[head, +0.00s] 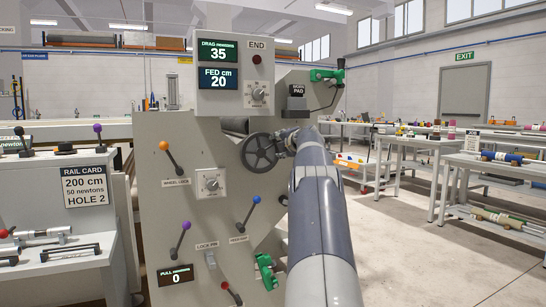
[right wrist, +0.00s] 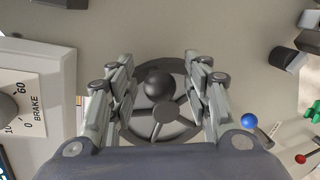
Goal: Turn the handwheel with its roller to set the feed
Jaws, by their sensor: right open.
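The dark spoked handwheel (head: 259,153) is on the grey end panel (head: 185,240) of the gantry. My right arm comes up from the bottom, and its gripper (head: 287,141) is at the wheel's right side, mostly hidden by the arm. In the right wrist view the open right gripper (right wrist: 159,75) has its fingers either side of a round black knob (right wrist: 158,84) at the handwheel (right wrist: 165,112). I cannot tell whether either finger touches the wheel. The FED display (head: 219,77) reads 20 cm. The DRAG display (head: 218,51) reads 35 newtons. My left gripper is out of view.
An orange-knobbed lever (head: 165,146) stands above the WHEEL LOCK label, left of the wheel. Blue (head: 255,199) and purple (head: 186,226) knobbed levers are below. A BRAKE dial (right wrist: 12,108) is left of the gripper. Worktables (head: 480,170) stand right; the floor between is clear.

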